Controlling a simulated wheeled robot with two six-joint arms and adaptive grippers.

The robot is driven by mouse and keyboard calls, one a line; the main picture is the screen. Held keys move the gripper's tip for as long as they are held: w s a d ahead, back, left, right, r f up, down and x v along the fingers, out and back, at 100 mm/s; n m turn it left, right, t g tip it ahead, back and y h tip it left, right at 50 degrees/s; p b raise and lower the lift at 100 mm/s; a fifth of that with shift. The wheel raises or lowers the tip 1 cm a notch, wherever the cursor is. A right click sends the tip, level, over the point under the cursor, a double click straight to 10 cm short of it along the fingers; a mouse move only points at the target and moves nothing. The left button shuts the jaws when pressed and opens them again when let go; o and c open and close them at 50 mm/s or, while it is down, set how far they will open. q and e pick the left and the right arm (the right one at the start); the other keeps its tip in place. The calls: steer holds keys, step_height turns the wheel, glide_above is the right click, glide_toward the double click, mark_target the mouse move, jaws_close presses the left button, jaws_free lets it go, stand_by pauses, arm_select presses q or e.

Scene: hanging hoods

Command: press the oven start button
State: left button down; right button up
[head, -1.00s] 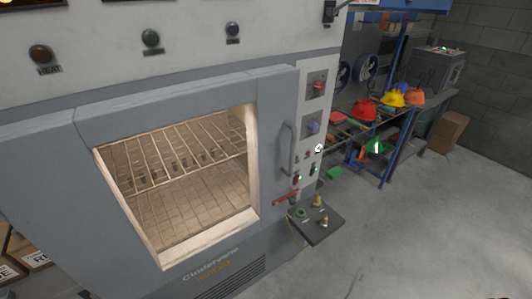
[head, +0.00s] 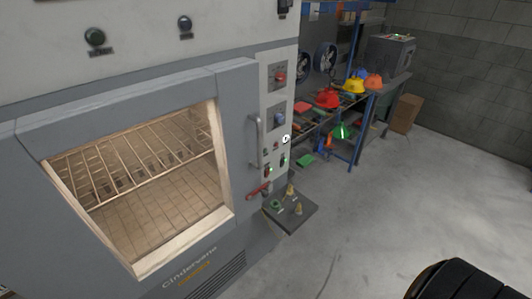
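The grey oven (head: 135,87) fills the left half of the head view, with its lit window (head: 140,185) showing wire racks. A pale control panel (head: 297,67) runs down its right side. Neither gripper is in view.
A small dark shelf (head: 301,216) with brass pieces juts out below the panel. A workbench with red (head: 327,98), yellow (head: 354,85) and orange (head: 373,81) hoods stands behind. A cardboard box (head: 404,113) is by the wall.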

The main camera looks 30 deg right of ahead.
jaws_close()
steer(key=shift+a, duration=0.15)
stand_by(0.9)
